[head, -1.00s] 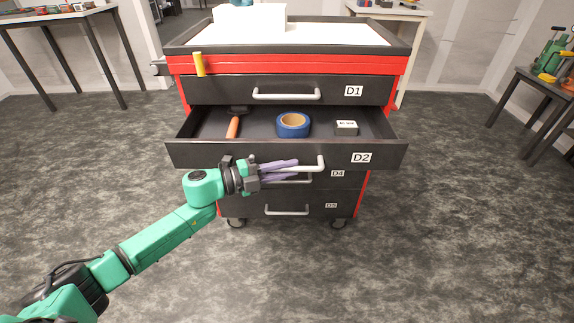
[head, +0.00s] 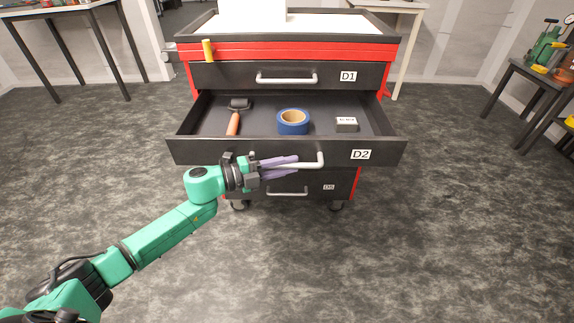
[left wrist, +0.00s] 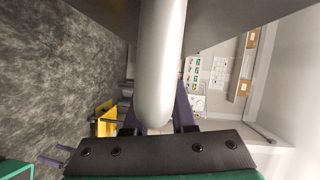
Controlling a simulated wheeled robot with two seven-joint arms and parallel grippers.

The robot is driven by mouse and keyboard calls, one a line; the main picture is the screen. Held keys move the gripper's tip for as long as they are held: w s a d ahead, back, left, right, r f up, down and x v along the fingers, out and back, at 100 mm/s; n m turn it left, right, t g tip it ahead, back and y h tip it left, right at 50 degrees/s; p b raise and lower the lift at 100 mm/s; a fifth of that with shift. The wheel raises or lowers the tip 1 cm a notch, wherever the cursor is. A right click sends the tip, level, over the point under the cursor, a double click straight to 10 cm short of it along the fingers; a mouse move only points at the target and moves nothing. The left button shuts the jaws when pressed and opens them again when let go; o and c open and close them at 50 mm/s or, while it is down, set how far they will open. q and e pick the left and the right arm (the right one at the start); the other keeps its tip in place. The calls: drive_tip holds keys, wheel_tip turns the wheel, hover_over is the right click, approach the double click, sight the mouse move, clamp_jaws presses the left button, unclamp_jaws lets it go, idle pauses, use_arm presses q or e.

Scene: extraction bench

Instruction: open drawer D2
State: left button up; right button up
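Drawer D2 (head: 212,152) stands pulled out of the red and black cabinet, its inside showing. Its white bar handle (head: 308,164) runs along the drawer front. My left gripper (head: 290,165) has its purple fingers above and below the handle's left part, closed on it. In the left wrist view the handle (left wrist: 160,60) runs large between the fingers, partly hiding them. In the drawer lie an orange-handled hammer or mallet (head: 233,123), a blue tape roll (head: 293,128) and a small labelled box (head: 346,125). Small purple tips at the left wrist view's lower left may be my right gripper (left wrist: 62,155).
Drawer D1 (head: 220,75) above is shut, and D5 (head: 260,189) below is shut. Tables stand left (head: 55,12) and right (head: 535,76). The floor (head: 400,250) in front is clear.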

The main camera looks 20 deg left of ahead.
use_arm(q)
drive_tip(key=shift+o, duration=1.2)
drive_tip(key=shift+a, duration=0.15)
drive_tip(key=p+v, duration=0.1)
drive_tip(key=v, duration=1.3)
drive_tip(key=shift+s, duration=0.2)
use_arm(e)
drive_tip(key=shift+s+d+f, duration=0.2)
drive_tip(key=shift+s+f, duration=0.3)
drive_tip(key=shift+f, duration=0.05)
drive_tip(key=shift+s+d+f, duration=0.2)
drive_tip(key=shift+s+f, duration=0.25)
drive_tip(key=shift+f, duration=0.1)
use_arm(q)
drive_tip(key=shift+r, duration=0.1)
